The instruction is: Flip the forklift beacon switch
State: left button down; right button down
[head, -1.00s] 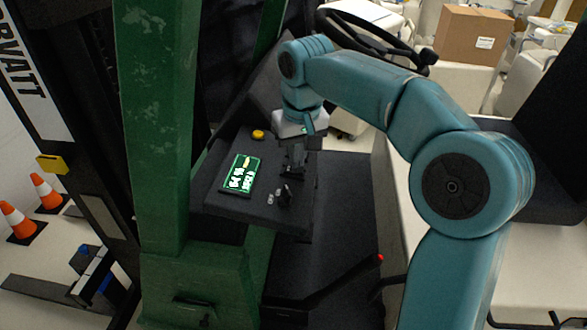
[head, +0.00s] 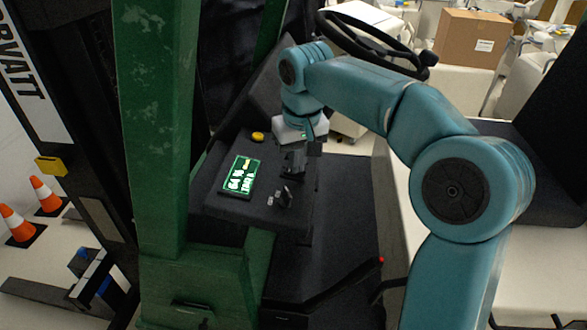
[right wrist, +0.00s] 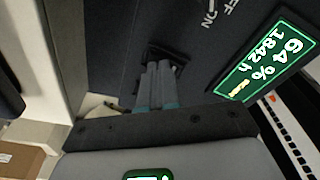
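The forklift's dark dash panel (head: 232,205) has a black switch (head: 284,197) near its right front edge, with small pale markings beside it. In the right wrist view, the ON and OFF lettering (right wrist: 212,14) is partly cut off, and a dark switch base (right wrist: 168,54) lies at the fingertips. My right gripper (head: 293,165) is just behind the switch in the head view, pointing down. Its fingers (right wrist: 158,82) are close together in the right wrist view, with nothing visible held between them. I cannot tell whether they touch the switch. My left gripper is out of view.
A lit green display (head: 241,175) and a yellow button (head: 258,136) are on the panel. A green mast post (head: 157,120) stands left. The steering wheel (head: 340,32) is behind my right arm. A red-tipped lever (head: 381,260) is low at right.

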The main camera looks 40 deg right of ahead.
notch_tip(320, 180, up, 4)
jog(key=p, duration=0.3)
jog(key=shift+r+p, duration=0.1)
jog(key=shift+p, duration=0.2)
notch_tip(320, 180, up, 2)
jog(key=shift+w+r+p, duration=0.1)
jog(key=shift+p, duration=1)
jog(key=shift+r, duration=0.2)
